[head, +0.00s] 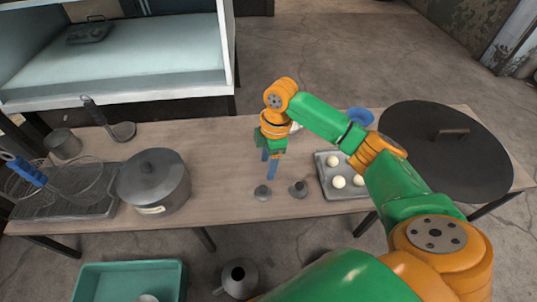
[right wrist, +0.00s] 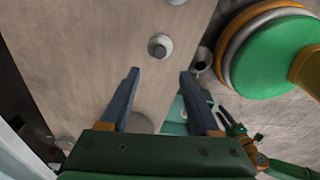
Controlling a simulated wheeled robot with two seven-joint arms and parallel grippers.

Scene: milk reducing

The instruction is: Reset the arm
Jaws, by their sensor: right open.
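My right arm reaches in from the lower right of the head view over the table. One round grey piece (right wrist: 160,46) lies on the table beyond the fingertips.
A lidded grey pot (head: 153,181) and a rack with wire strainers (head: 65,190) stand at left. A tray with pale round pieces (head: 341,196), a blue bowl (head: 361,115) and a large dark lid (head: 480,160) are at right. A green bin (head: 128,280) sits below the table.

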